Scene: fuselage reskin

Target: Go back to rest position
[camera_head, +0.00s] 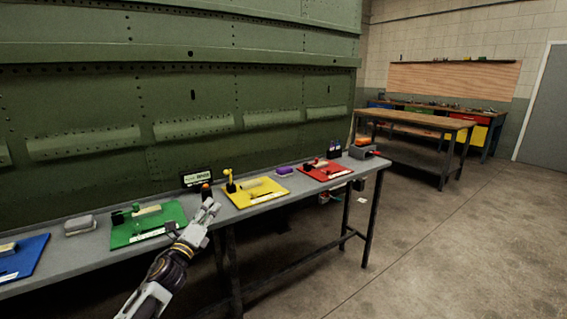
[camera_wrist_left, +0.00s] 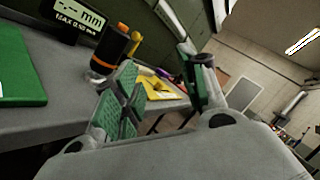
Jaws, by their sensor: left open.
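My left gripper (camera_head: 208,211) reaches in from the lower left of the head view, at the front edge of the grey workbench (camera_head: 262,205), between the green mat and the yellow mat. In the left wrist view the same gripper (camera_wrist_left: 160,92) shows its two green-padded fingers spread apart with nothing between them. A black and orange cylinder (camera_wrist_left: 112,50) stands on the bench just beyond the left finger in that view. My right gripper is in neither view.
A green mat (camera_head: 172,213), yellow mat (camera_head: 268,197), red mat (camera_head: 338,174) and blue mat (camera_head: 22,262) lie along the bench. A small display (camera_head: 197,177) stands behind. The green fuselage panel (camera_head: 200,90) rises behind the bench. Open floor (camera_head: 440,240) lies to the right.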

